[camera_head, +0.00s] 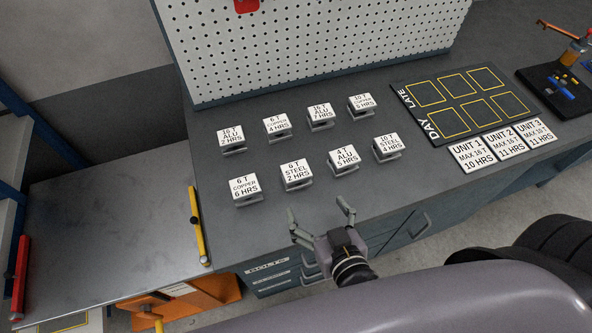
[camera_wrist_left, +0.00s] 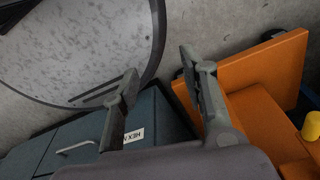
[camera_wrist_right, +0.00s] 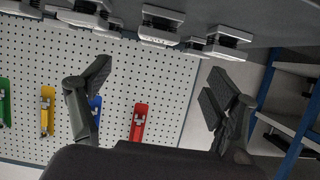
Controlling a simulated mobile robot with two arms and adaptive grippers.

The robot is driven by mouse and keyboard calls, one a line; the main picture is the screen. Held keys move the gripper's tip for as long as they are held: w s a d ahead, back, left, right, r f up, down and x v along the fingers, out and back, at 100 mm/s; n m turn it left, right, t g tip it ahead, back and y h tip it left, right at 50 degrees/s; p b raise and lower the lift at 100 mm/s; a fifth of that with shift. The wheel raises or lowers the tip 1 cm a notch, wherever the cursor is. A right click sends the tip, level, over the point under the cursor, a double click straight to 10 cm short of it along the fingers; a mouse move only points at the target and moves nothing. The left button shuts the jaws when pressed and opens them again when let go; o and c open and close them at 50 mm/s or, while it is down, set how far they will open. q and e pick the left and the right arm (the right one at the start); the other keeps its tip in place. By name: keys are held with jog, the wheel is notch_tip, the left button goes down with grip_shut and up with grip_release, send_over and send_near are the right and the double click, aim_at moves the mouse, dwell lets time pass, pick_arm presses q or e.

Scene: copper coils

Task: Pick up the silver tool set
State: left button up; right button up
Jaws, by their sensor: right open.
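I cannot clearly make out a silver tool set in any view. In the right wrist view, coloured holders with small silver pieces hang on the pegboard: a red one (camera_wrist_right: 139,122), a yellow one (camera_wrist_right: 47,110), a blue one partly behind my finger, and a green one at the left edge. My right gripper (camera_head: 318,208) is open and empty at the bench's front edge, before the labelled blocks; its spread fingers also show in the right wrist view (camera_wrist_right: 155,85). My left gripper (camera_wrist_left: 160,68) is open and empty, with floor, drawers and an orange object beyond it.
Several labelled white blocks (camera_head: 296,174) stand in two rows on the grey bench (camera_head: 310,216). A black board with yellow squares (camera_head: 465,98) lies to the right, with unit cards along its front. The pegboard (camera_head: 320,40) rises behind. A yellow bar (camera_head: 198,228) lies at the left.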

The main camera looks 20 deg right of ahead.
jog(key=b, duration=0.1)
send_near(297, 172)
jog(key=x, duration=0.4)
jog(key=shift+w+a+f, duration=0.25)
jog(key=shift+a+f, duration=0.05)
jog(key=shift+d+b+x, duration=0.15)
jog(key=shift+b+x, duration=0.25)
jog(key=shift+x, duration=1.15)
jog(key=shift+d+b+x, duration=0.15)
jog(key=shift+b+x, duration=0.25)
jog(key=shift+x, duration=1.1)
pick_arm(q)
jog(key=shift+s+a+f, duration=0.1)
jog(key=shift+a+f, duration=0.2)
jog(key=shift+f, duration=0.35)
jog(key=shift+a+f, duration=0.25)
jog(key=shift+f, duration=0.35)
pick_arm(e)
jog(key=shift+r, duration=0.15)
jog(key=shift+c, duration=0.3)
jog(key=c, duration=1.6)
